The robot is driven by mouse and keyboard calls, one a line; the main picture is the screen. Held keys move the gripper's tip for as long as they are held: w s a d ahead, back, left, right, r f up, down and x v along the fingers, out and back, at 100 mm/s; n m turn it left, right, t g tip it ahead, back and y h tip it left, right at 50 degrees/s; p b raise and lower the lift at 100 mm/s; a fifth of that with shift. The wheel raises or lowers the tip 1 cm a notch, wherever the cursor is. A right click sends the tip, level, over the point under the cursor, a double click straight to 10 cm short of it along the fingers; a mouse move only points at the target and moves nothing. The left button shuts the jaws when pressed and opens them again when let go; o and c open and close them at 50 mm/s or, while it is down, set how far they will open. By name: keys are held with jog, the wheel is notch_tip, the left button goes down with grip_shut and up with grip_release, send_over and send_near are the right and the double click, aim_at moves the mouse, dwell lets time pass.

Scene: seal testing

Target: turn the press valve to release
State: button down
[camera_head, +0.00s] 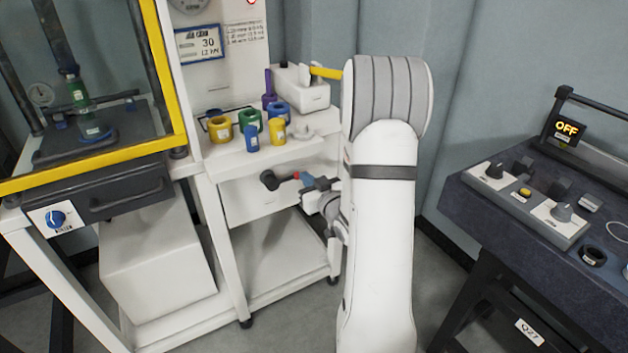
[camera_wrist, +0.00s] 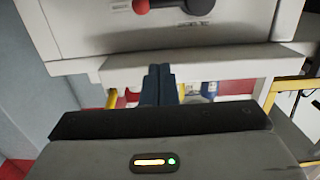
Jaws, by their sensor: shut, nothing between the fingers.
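A dark lever with a round black hub (camera_head: 269,180) and a red end (camera_head: 296,176) sits on the front of a white box under the shelf; it looks like the valve. In the wrist view its red end (camera_wrist: 141,6) and black hub (camera_wrist: 200,6) show at the top edge, partly cut off. My gripper (camera_head: 306,181) is close to the red end, to its right in the head view. In the wrist view my gripper (camera_wrist: 160,70) has its dark blue fingers together and empty, apart from the lever. A blue knob (camera_head: 56,218) on a white plate is at the left, its label unreadable.
A shelf (camera_head: 222,165) above the lever holds several coloured rings and cylinders. A yellow-framed press (camera_head: 178,80) stands left. A dark bench (camera_head: 470,205) with knobs and an OFF display (camera_head: 566,128) is at right. Lower shelf (camera_head: 285,262) is empty.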

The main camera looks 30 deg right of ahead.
send_over(295, 177)
jog(key=s+a, duration=0.1)
jog(key=s, duration=0.2)
jog(key=f, duration=0.3)
jog(key=shift+w+f, duration=0.15)
jog(key=shift+w, duration=0.2)
jog(key=shift+w+f, duration=0.1)
jog(key=shift+f, duration=0.4)
